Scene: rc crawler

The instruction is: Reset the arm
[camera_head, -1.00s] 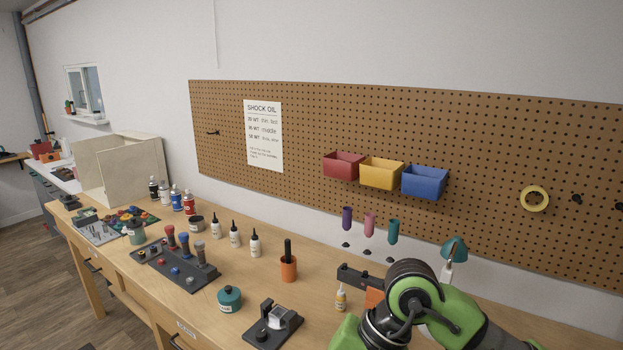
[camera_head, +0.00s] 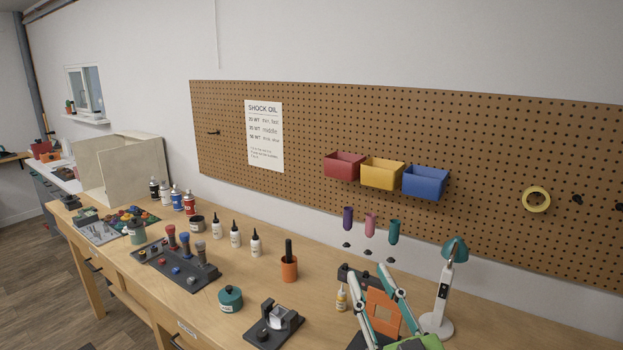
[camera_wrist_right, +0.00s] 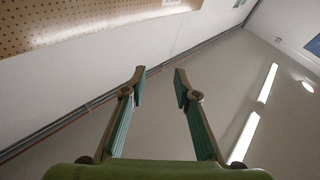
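My right gripper (camera_head: 371,272) is at the lower right of the head view, with its two teal and pale fingers pointing up above the bench. Its fingers are apart and nothing is between them. In the right wrist view the gripper (camera_wrist_right: 159,74) is also open and empty, facing the wall and ceiling. Part of its green body shows at the bottom of both views. My left gripper is in neither view.
An orange stand (camera_head: 383,312), a white lamp with a teal shade (camera_head: 440,302) and a small dropper bottle (camera_head: 341,299) are around the right gripper in the picture. The pegboard (camera_head: 310,115) is behind. Bench (camera_head: 325,325) has clear patches.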

